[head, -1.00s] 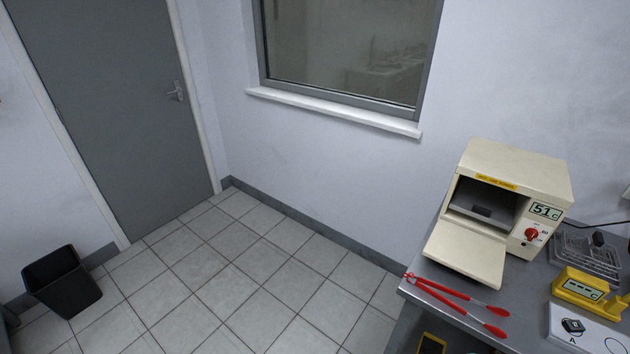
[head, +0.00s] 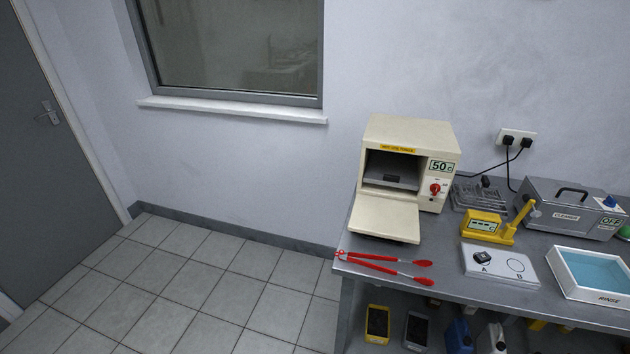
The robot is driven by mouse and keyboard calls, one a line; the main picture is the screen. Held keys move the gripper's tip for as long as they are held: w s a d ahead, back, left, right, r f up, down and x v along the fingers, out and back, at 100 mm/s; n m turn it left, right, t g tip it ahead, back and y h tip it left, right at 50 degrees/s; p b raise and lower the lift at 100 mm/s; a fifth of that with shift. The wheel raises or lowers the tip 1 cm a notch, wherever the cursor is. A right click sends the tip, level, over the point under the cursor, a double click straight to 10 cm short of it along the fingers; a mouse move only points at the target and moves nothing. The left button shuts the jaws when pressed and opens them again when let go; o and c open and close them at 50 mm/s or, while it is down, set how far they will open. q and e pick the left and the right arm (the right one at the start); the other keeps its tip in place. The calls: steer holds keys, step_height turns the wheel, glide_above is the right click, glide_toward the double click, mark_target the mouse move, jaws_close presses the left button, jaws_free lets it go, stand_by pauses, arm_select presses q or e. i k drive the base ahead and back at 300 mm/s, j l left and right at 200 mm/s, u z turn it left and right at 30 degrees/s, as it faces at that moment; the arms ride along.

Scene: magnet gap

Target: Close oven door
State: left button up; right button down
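A small cream oven (head: 410,150) stands at the left end of the grey bench in the head view. Its door (head: 383,217) is hinged at the bottom and hangs open, folded down flat toward the front. A small dark block (head: 388,177) sits inside the open chamber. The oven's display (head: 441,167) reads 50 C, and a red knob (head: 435,189) sits below it. Neither of my grippers shows in the view.
Red-handled tongs (head: 385,264) lie on the bench (head: 450,284) in front of the oven door. To the right are a wire rack (head: 478,194), a yellow meter (head: 486,226), a white board marked A and B (head: 500,265), a grey cleaner (head: 570,207) and a rinse tray (head: 595,293). The floor at left is clear.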

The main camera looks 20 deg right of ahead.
mark_target(383, 218)
steer(key=j+z, duration=0.1)
steer(key=z, duration=0.35)
steer(key=j+z, duration=0.1)
steer(key=z, duration=0.35)
steer(key=j+z, duration=0.1)
steer(key=z, duration=0.3)
